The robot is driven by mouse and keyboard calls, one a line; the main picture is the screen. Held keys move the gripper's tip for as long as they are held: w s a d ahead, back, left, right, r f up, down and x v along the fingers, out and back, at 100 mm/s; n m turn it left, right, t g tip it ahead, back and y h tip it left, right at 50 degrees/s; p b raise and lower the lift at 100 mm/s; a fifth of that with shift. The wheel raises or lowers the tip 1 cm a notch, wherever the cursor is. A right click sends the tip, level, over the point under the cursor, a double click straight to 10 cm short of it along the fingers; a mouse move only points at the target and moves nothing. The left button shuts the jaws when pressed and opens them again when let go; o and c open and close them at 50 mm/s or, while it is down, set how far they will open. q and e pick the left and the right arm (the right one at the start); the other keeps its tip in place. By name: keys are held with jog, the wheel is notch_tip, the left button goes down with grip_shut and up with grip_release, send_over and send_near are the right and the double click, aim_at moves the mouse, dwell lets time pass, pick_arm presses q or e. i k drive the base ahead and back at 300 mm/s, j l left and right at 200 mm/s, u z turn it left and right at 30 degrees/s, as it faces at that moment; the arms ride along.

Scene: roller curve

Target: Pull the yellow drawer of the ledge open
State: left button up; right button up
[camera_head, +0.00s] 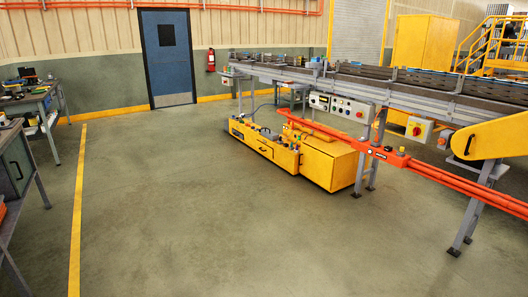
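A long, low yellow ledge (285,157) stands on the floor beneath the roller conveyor, right of the middle of the view. Its long front face carries what looks like a yellow drawer (264,146) with a small dark handle. The drawer looks shut, though it is small at this distance. Several small items stand along the ledge's top. A boxier yellow cabinet section (330,164) forms its near right end. Neither of my grippers is in view, so nothing of mine is seen touching the ledge.
The conveyor (400,92) runs above the ledge on grey legs, with an orange rail (410,162) along its front. Workbenches (22,158) line the left edge beside a yellow floor line (77,205). The floor (200,200) before the ledge is clear. A blue door (167,60) stands at the back.

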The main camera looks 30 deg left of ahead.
aim_at(263, 147)
jog(key=i+j+u, duration=0.2)
jog(key=i+u, duration=0.5)
jog(key=i, duration=0.2)
jog(key=i+j+u, duration=0.4)
jog(key=i, duration=0.3)
jog(key=i+u, duration=0.45)
jog(key=i, duration=0.25)
jog(key=i+l+u, duration=0.25)
jog(key=i+u, duration=0.15)
jog(key=i, duration=0.3)
jog(key=i+z, duration=0.25)
jog(key=i, duration=0.3)
jog(key=i+z, duration=0.25)
jog(key=i, duration=0.25)
jog(key=i+j+z, duration=0.25)
jog(key=i, duration=0.3)
jog(key=i+j+z, duration=0.1)
jog(key=i+z, duration=0.15)
jog(key=i, duration=0.25)
